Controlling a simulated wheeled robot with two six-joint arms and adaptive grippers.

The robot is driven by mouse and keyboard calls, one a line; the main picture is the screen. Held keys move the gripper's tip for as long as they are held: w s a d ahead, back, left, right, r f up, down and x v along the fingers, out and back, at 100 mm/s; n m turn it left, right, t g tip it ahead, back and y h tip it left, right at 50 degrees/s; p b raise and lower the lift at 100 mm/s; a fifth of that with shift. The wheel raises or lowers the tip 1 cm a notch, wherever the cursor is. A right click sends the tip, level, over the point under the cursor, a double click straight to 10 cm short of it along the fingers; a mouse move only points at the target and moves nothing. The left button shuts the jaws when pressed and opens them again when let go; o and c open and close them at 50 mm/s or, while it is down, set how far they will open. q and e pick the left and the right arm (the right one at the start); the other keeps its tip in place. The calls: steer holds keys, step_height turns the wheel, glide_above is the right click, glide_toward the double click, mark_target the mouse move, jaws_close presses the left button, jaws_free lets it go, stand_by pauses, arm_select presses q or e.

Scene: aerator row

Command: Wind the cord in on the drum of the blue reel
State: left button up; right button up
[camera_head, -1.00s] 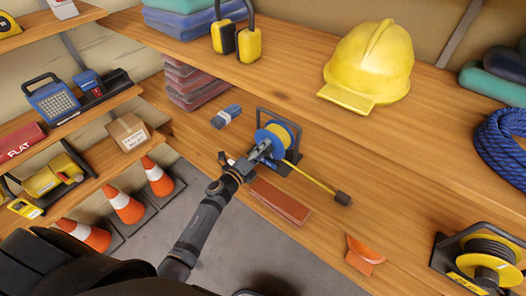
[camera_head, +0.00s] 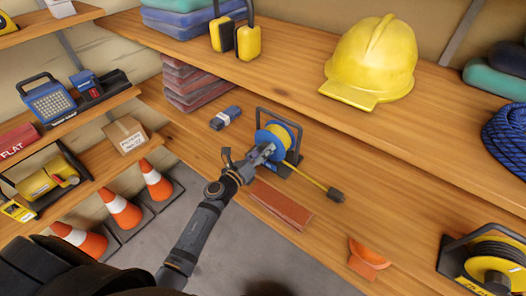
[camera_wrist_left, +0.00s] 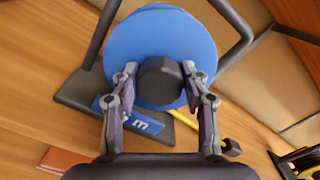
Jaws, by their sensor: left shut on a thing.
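The blue reel (camera_head: 264,139) stands in its dark frame on the wooden shelf, with yellow cord (camera_head: 286,133) wound on its drum. A length of the cord runs off across the shelf to a dark plug (camera_head: 336,195). My left gripper (camera_head: 267,150) is at the near face of the reel. In the left wrist view the left gripper (camera_wrist_left: 160,78) is shut on a black knob (camera_wrist_left: 160,88) in front of the blue disc (camera_wrist_left: 160,30). The loose cord (camera_wrist_left: 184,120) shows below the disc. The right gripper is not in view.
A brown flat block (camera_head: 281,204) lies in front of the reel, and an orange piece (camera_head: 367,258) lies near the shelf edge. A yellow and black reel (camera_head: 490,262) stands at right. A yellow helmet (camera_head: 371,60) sits on the board behind. Bare shelf surrounds the plug.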

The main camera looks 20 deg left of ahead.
arm_select(q)
steer(key=shift+m, duration=0.3)
steer(key=o, duration=1.2)
steer(key=shift+c, duration=0.2)
steer(key=v, duration=1.2)
